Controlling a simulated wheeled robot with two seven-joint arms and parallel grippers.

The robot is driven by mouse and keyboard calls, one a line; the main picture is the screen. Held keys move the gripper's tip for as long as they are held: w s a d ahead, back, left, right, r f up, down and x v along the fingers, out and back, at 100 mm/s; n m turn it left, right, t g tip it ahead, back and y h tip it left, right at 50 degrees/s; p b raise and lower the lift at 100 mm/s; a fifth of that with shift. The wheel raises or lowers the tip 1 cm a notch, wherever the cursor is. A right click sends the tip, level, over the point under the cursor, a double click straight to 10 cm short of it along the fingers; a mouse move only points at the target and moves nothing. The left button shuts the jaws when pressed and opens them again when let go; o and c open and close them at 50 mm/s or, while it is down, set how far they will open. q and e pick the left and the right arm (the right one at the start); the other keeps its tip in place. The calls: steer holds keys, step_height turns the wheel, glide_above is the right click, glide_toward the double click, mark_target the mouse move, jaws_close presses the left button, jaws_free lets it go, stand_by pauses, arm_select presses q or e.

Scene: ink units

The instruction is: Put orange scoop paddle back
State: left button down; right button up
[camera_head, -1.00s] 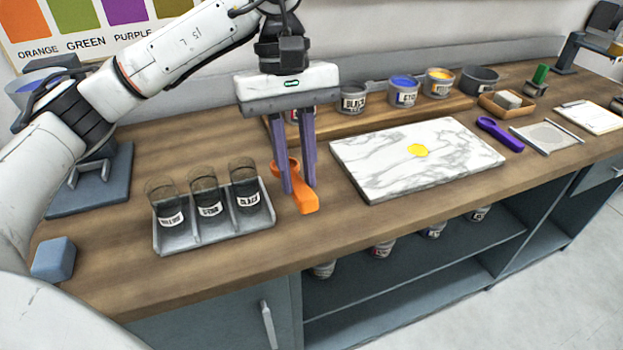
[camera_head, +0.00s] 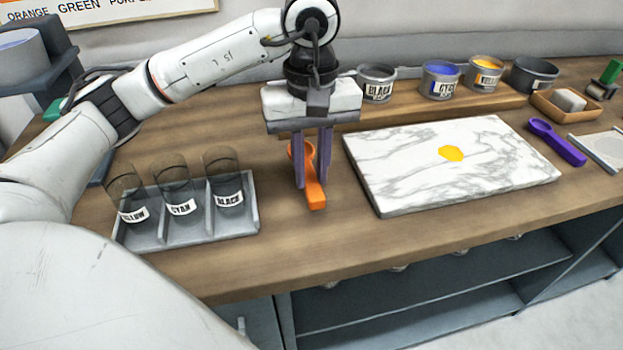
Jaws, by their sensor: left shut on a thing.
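The orange scoop paddle (camera_head: 315,193) is between the fingers of my left gripper (camera_head: 312,183). The gripper points down and is shut on the paddle, whose handle end points toward the front of the bench. The paddle is over the wooden bench, between the grey jar tray and the marble slab; whether it touches the wood I cannot tell. The scoop end is partly hidden behind the fingers. The grey jar tray (camera_head: 150,238) to the left holds clear jars labelled yellow, cyan and black. My right gripper is out of view.
The marble slab (camera_head: 400,165) with a yellow ink blob (camera_head: 451,153) lies to the right. A purple scoop paddle (camera_head: 557,142) lies beyond it. Ink cans, such as the black can (camera_head: 376,86), stand on a raised wooden shelf behind. Bare wood surrounds the paddle.

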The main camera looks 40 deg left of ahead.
mark_target(311, 181)
arm_select(q)
step_height(311, 181, down, 3)
steer(key=shift+r, duration=0.15)
steer(key=c, duration=1.6)
jaws_free()
step_height(311, 181, up, 12)
steer(key=shift+r+p, duration=0.1)
steer(key=shift+p, duration=0.7)
